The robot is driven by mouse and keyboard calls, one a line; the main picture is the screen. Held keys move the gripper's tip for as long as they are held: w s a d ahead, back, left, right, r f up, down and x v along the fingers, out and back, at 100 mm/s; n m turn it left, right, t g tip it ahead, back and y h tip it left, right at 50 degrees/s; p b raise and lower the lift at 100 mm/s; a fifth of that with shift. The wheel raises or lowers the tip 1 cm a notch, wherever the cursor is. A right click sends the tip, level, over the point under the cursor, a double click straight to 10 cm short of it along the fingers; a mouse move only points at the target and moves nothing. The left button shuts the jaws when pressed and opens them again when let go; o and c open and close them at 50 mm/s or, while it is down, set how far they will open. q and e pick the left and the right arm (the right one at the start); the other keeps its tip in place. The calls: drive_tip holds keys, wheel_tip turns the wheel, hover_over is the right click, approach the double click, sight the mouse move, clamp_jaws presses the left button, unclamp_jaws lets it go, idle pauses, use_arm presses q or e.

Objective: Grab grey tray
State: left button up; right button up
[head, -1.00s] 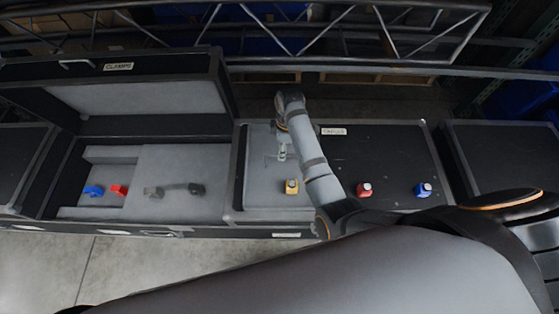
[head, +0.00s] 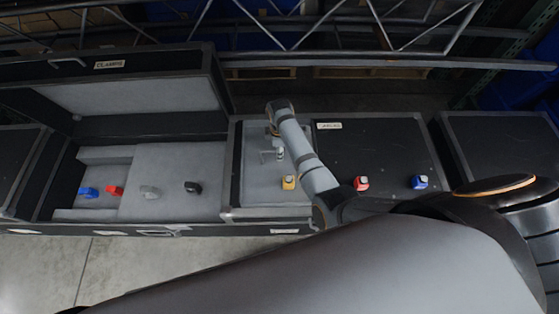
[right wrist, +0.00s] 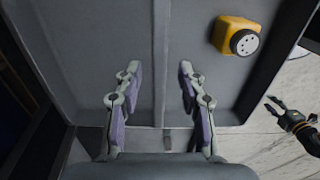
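The grey tray (head: 258,192) lies in the middle case in the head view, left of the black lid panel. A yellow block (head: 288,182) with a round white-and-black top sits at its right side. My right gripper (head: 276,154) is over the tray. In the right wrist view my right gripper (right wrist: 155,85) is open and empty, its two fingers on either side of a raised ridge in the grey surface. The yellow block (right wrist: 233,37) lies right of the fingers. My left gripper (right wrist: 275,107) shows at the right edge there, its fingertips apart; it is not seen in the head view.
An open case (head: 98,125) at left holds blue (head: 88,192), red (head: 114,190), grey (head: 150,192) and black (head: 192,187) clamps. Red (head: 361,183) and blue (head: 419,182) blocks sit on the black panel (head: 385,150). A metal truss (head: 340,45) runs behind.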

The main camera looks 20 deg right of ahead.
drive_tip(key=shift+f, duration=0.65)
drive_tip(key=shift+c, duration=0.3)
clamp_jaws()
drive_tip(key=shift+r, duration=0.1)
